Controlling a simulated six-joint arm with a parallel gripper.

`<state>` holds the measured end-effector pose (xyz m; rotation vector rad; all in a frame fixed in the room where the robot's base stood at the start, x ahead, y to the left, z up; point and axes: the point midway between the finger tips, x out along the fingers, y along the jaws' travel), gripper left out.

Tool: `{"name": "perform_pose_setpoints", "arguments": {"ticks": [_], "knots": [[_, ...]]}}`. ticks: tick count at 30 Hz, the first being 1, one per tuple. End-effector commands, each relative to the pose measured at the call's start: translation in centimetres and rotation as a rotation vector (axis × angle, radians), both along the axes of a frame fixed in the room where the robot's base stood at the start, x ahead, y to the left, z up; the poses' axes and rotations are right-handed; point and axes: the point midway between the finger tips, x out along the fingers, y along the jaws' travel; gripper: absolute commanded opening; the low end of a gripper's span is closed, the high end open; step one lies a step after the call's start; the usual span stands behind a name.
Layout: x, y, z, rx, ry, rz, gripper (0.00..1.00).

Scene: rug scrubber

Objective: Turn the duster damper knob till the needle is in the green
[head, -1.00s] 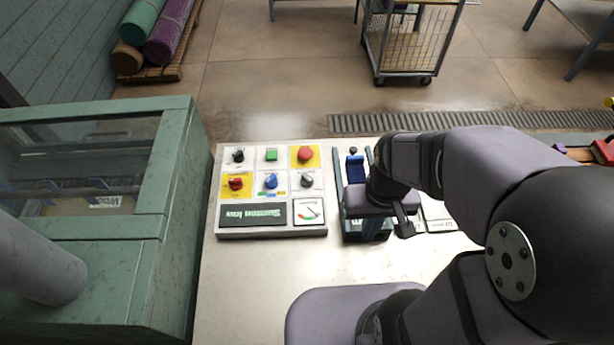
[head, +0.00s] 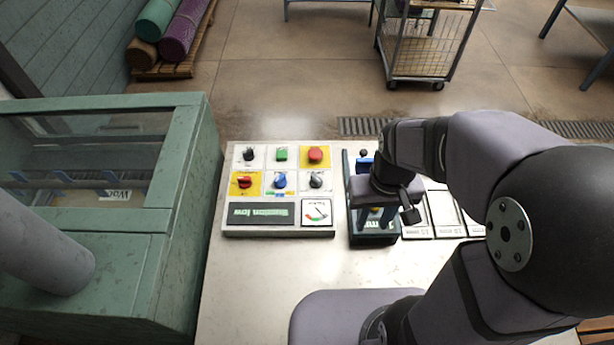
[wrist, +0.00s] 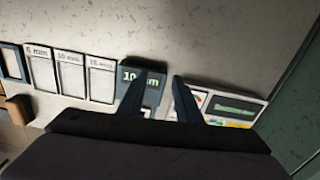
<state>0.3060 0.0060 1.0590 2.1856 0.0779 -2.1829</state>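A white control panel (head: 230,222) stands on the pale table. It bears a black knob (head: 249,154), a red knob (head: 244,182), a blue knob (head: 280,181) and a grey knob (head: 316,181); the labels are too small to tell which is the duster damper knob. A dial gauge (head: 317,212) with a coloured arc sits at its lower right; I cannot tell exactly where the needle stands. My gripper (wrist: 165,82) is open and empty in the wrist view, its fingers apart. In the head view my gripper (head: 374,216) hangs over the dark unit right of the panel.
The dark unit (wrist: 130,98) reads 10 mm and has a blue slider (head: 364,162). Framed plates (head: 447,213) lie to its right. A green button (head: 281,154) and red button (head: 315,155) are on the panel. A green machine (head: 185,190) stands left. The table front is clear.

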Motion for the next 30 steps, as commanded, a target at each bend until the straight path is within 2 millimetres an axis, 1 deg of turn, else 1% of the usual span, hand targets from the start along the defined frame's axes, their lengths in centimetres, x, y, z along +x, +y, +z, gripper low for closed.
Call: {"name": "perform_pose_setpoints", "arguments": {"ticks": [1, 5, 6, 9, 12, 15, 18, 21, 25, 30], "knots": [[1.4, 0.5, -0.2, 0.0, 0.0, 0.032, 0.31], [5.8, 2.1, -0.3, 0.0, 0.002, 0.142, 0.31], [7.2, 2.8, -0.4, 0.0, 0.001, 0.18, 0.31], [10.7, 4.7, -0.8, 0.0, 0.004, 0.277, 0.31], [13.7, 6.6, -1.4, 0.0, 0.004, 0.367, 0.31], [16.1, 8.4, -2.1, 0.0, 0.003, 0.443, 0.31], [17.7, 9.9, -2.6, 0.0, 0.003, 0.501, 0.31], [18.7, 10.8, -2.9, 0.0, 0.002, 0.536, 0.31], [19.2, 11.3, -3.0, 0.0, 0.002, 0.557, 0.31], [19.3, 11.3, -3.2, 0.0, 0.002, 0.558, 0.31]]}}
